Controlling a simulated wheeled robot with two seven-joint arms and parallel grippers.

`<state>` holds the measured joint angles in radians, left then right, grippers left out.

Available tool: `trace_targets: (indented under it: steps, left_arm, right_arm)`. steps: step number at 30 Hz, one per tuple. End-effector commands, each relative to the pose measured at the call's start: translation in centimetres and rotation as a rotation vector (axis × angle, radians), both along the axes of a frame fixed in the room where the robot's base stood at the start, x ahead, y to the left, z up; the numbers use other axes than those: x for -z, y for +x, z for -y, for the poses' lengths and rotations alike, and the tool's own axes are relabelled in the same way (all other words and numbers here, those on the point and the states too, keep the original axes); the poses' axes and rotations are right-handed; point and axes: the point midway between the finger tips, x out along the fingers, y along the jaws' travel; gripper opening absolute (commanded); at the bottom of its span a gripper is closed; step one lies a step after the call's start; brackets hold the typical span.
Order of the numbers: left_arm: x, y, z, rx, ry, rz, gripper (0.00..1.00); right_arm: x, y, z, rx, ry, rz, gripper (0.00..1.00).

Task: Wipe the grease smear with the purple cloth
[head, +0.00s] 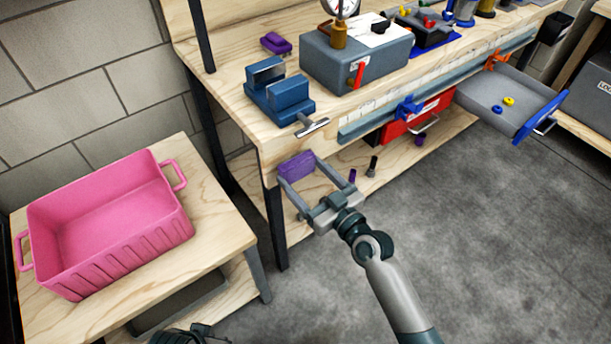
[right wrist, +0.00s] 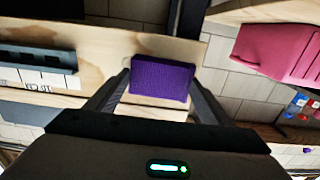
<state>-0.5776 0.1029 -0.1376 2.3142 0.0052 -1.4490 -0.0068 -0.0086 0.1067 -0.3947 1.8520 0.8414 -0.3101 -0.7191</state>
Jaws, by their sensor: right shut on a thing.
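My right gripper (head: 296,179) is in front of the near left corner of the workbench. Its two fingers are shut on the purple cloth (head: 297,166), a small block-like pad. In the right wrist view the cloth (right wrist: 162,82) sits between the fingertips, with pale wood behind it. I cannot tell whether the cloth touches the bench. I cannot make out a grease smear in either view.
A blue vise (head: 278,95) stands on the workbench (head: 232,62) near the cloth, its handle over the front edge. A grey machine (head: 355,60) stands to its right. A pink crate (head: 105,215) is on a low table at left. A grey drawer (head: 500,100) stands open at right.

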Motion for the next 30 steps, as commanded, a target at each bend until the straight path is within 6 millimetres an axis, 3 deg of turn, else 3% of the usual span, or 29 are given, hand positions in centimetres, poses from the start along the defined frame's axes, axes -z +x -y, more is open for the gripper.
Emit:
trace_targets:
  steps: [30]
  left_arm:
    - [0.21,-0.06,-0.2,-0.003,0.003,-0.004,0.17]
  right_arm:
    - [0.0,0.77,-0.54,0.0,-0.001,0.001,0.56]
